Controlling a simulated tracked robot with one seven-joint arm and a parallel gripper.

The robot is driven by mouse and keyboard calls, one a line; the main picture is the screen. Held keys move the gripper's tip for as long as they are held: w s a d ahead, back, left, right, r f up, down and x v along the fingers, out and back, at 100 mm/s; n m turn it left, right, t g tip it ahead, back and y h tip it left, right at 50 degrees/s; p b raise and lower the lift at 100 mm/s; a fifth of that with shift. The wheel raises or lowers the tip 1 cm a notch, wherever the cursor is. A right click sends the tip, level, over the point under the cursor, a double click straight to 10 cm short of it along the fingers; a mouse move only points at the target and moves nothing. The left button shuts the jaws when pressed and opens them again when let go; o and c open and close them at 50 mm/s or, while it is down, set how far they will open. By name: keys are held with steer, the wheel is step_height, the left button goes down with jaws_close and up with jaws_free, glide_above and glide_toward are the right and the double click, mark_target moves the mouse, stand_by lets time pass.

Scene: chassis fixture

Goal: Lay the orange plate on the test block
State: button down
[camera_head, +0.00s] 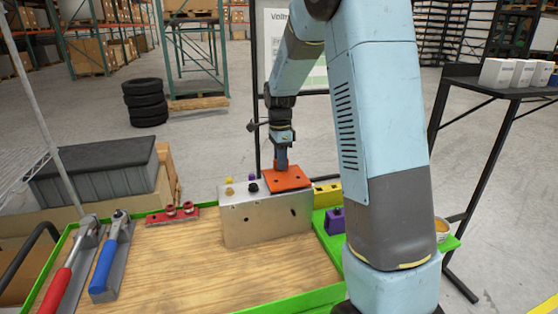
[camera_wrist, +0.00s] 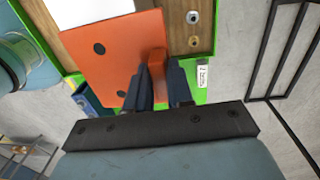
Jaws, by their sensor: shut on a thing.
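The orange plate (camera_head: 288,179) is a flat piece with dark round holes and a raised orange tab. My gripper (camera_head: 281,164) is shut on that tab from above. In the wrist view, the fingers (camera_wrist: 161,92) close on the tab and the plate (camera_wrist: 115,62) spreads to their left. The test block (camera_head: 265,216) is a silver metal box with dark holes in its front, standing on the wooden tabletop. The plate is over the right part of its top, looking roughly level. I cannot tell whether plate and block touch.
Small yellow and black knobs (camera_head: 253,188) show at the left part of the block's top. A red-handled tool (camera_head: 62,280), a blue-handled tool (camera_head: 106,262) and a red piece (camera_head: 172,215) lie left. A purple part (camera_head: 335,221) stands right. The front wood (camera_head: 220,275) is clear.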

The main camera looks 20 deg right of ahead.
steer(key=shift+f, duration=0.4)
steer(key=c, duration=0.9)
jaws_free()
steer(key=shift+r, duration=4.55)
